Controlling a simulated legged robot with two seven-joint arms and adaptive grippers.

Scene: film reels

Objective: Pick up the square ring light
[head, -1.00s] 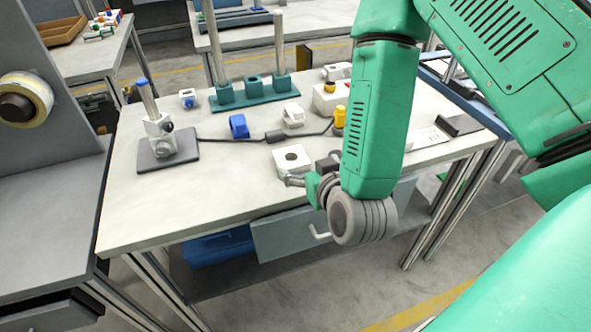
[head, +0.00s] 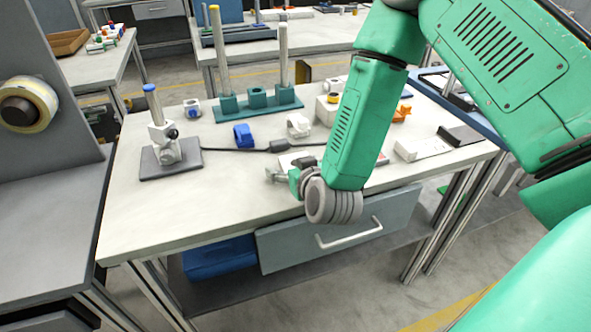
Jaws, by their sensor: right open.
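The square ring light (head: 287,160), a white square block, lies on the near middle of the white table. It is mostly hidden behind my right gripper and forearm, and its hole cannot be seen now. My right gripper (head: 283,170) is open at the near side of the ring light and overlaps it in the picture. I cannot tell whether they touch. My left gripper is not in view.
A black cable with a connector (head: 279,146) runs just behind the ring light. A blue clamp (head: 242,135), a white clamp (head: 298,125) and a teal post base (head: 257,98) stand farther back. A post stand (head: 163,138) is left. The table's front left is clear.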

